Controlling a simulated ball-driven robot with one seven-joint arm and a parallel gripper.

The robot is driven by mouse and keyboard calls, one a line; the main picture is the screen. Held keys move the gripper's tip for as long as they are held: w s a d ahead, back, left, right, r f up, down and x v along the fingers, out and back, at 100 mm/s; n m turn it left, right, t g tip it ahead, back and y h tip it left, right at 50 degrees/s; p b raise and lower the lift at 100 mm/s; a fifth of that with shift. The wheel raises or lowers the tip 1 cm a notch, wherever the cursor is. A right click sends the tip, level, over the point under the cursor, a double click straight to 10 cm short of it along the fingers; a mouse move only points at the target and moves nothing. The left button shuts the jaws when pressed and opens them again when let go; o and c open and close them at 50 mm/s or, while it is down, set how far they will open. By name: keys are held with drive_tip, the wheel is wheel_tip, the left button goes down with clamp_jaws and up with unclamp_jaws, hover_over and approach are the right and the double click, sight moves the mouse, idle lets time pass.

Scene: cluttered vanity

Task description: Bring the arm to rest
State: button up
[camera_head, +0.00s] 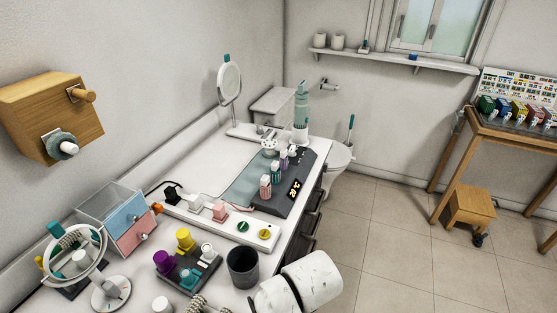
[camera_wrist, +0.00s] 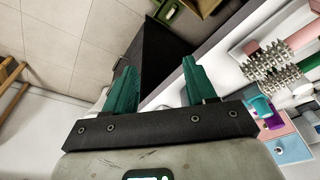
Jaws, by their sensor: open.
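My gripper (camera_wrist: 159,63) shows in the wrist view with its two teal fingers spread apart. Nothing is held between them. Behind the fingers are the vanity's dark side and the tiled floor. In the head view, part of my pale arm with a dark band is at the bottom, right beside the vanity top (camera_head: 211,170) front edge. The fingers cannot be made out there.
A dark cup (camera_head: 242,267) stands close to my arm. A block with coloured knobs (camera_head: 188,268), a white power strip (camera_head: 215,219) and a drawer box (camera_head: 131,237) crowd the vanity. The tiled floor (camera_head: 400,235) at right is open, with a wooden stool (camera_head: 470,205) beyond.

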drive_tip(key=s+d+r+m+t, duration=0.15)
drive_tip(key=s+d, duration=0.25)
drive_tip(key=d, duration=0.4)
drive_tip(key=s+d+m+t+h, duration=0.1)
drive_tip(key=s+d+m, duration=0.1)
drive_tip(key=s+d, duration=0.4)
drive_tip(key=s+d+r+m+t, duration=0.1)
drive_tip(key=s+d+m, duration=0.15)
drive_tip(key=d, duration=0.65)
drive_tip(key=s+d+f+g+b, duration=0.1)
drive_tip(key=s+f+g+b, duration=0.3)
drive_tip(key=s+f, duration=0.6)
drive_tip(key=shift+s+f+g+b, duration=0.4)
drive_tip(key=shift+f+b, duration=0.15)
drive_tip(key=shift+f, duration=0.3)
drive_tip(key=shift+w, duration=0.1)
